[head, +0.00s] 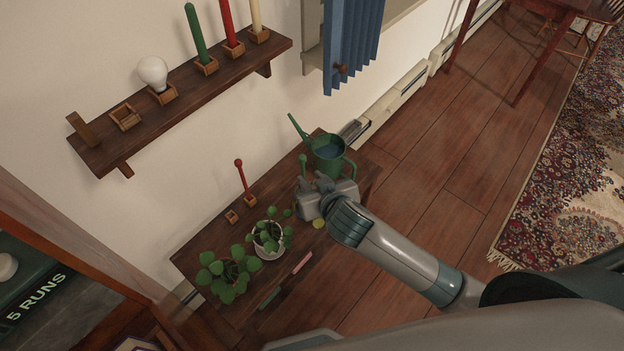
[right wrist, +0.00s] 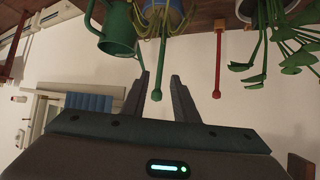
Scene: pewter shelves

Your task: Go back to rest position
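My right gripper (head: 316,184) is over the low wooden table, its arm reaching in from the lower right. In the right wrist view my right gripper (right wrist: 160,80) has its two fingers apart. The knob of a green peg (right wrist: 157,95) shows in the gap between them, touching neither finger as far as I can see. In the head view the green peg (head: 303,160) stands beside the fingers, its lower part hidden. My left gripper is not in view.
The low table bears a green watering can (head: 328,156) close behind my right gripper, a red peg (head: 241,176) and potted plants (head: 268,236). A wall shelf (head: 190,95) holds a bulb (head: 153,72) and candles.

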